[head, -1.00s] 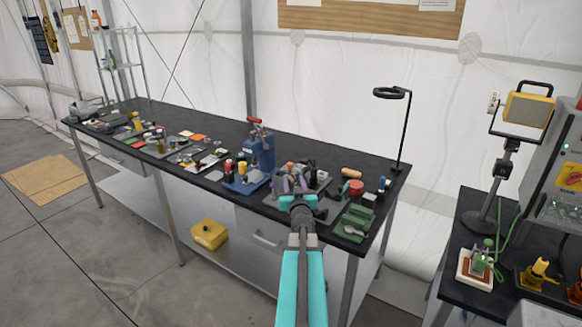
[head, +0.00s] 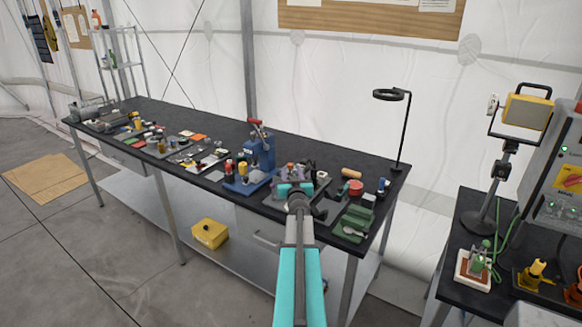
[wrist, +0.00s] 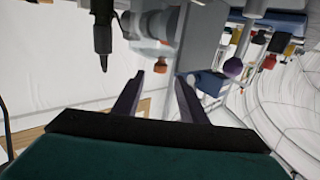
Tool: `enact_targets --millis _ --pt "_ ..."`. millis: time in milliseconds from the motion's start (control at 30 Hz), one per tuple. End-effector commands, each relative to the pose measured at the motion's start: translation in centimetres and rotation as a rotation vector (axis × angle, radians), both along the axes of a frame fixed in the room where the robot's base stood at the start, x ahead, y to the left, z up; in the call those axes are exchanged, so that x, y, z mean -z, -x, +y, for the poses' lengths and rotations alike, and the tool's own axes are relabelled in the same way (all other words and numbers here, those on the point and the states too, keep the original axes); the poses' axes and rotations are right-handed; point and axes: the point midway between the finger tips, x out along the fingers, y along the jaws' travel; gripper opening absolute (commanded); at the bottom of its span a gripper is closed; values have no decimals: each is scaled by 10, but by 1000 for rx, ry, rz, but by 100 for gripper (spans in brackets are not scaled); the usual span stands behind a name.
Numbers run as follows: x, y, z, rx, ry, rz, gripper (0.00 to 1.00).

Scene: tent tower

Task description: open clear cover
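My gripper (head: 294,180) is over the right half of the long black workbench (head: 218,130), just right of a blue press with a red handle (head: 260,150). In the wrist view its two dark purple fingers (wrist: 158,84) stand apart with nothing between them. A pale grey device (wrist: 200,35) with an orange knob (wrist: 166,42) lies beyond the fingertips; contact cannot be told. I cannot pick out a clear cover for certain in either view. My wrist hides part of the bench in the head view.
A green tray (head: 352,224), a red round item (head: 355,187) and several small parts crowd the bench. A black nozzle-like part (wrist: 102,30) hangs left of the fingers. The bench's back strip is clear.

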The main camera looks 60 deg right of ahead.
Motion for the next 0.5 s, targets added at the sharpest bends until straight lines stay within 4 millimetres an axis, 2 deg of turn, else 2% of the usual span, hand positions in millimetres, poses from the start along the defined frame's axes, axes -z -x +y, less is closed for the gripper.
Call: enact_targets --millis 500 --pt "0 -25 -33 0 -1 1 38"
